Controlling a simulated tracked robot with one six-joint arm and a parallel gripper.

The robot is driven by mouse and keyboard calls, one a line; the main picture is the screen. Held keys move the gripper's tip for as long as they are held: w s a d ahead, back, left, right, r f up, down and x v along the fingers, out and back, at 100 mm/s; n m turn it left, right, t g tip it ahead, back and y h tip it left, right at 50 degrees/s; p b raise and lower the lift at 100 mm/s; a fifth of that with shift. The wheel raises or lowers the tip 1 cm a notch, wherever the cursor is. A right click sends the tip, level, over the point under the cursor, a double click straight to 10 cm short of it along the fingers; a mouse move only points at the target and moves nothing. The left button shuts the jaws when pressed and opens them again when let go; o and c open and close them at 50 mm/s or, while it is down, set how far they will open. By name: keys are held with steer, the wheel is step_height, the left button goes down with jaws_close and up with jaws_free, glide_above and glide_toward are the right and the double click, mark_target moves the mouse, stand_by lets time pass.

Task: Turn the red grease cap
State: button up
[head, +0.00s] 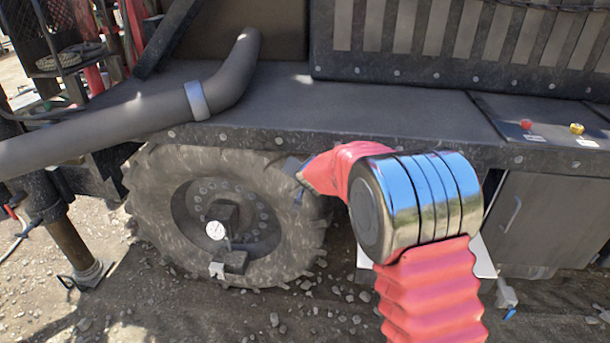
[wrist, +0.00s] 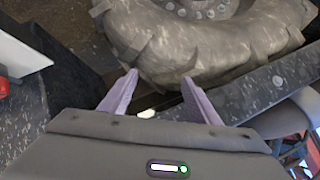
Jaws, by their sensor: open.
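The red grease cap (head: 526,124) sits on the dark deck at the right of the head view, with a small white label in front of it. A yellow cap (head: 577,128) stands to its right. My gripper (wrist: 158,78) is open in the wrist view, its two pale fingers apart with nothing between them. It points toward the big tyre (wrist: 200,50), well to the left of the red cap. In the head view my arm hides most of the gripper. The red cap cannot be made out for sure in the wrist view.
The deck edge (head: 430,146) is a bolted beam above the tyre. A thick grey pipe (head: 140,112) crosses the deck at left. A slatted panel (head: 450,45) rises behind the deck. A cabinet with a handle (head: 540,225) is below the caps. The middle of the deck is clear.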

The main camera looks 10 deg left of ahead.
steer(key=s+d+r+n+g+h, duration=0.1)
steer(key=s+d+r, duration=0.3)
steer(key=s+d, duration=0.5)
steer(key=s+d+r+n+g+h, duration=0.1)
steer(key=s+d+r, duration=0.3)
steer(key=s+d, duration=0.6)
steer(key=s+d+r+n+g+h, duration=0.1)
steer(key=s+d+r, duration=0.3)
steer(key=s, duration=2.4)
steer(key=d+g, duration=0.1)
steer(key=d, duration=0.5)
steer(key=shift+s+d+r+n+h, duration=0.15)
steer(key=shift+s+r+n+h, duration=0.05)
steer(key=shift+s+n+h, duration=0.1)
steer(key=shift+c, duration=0.2)
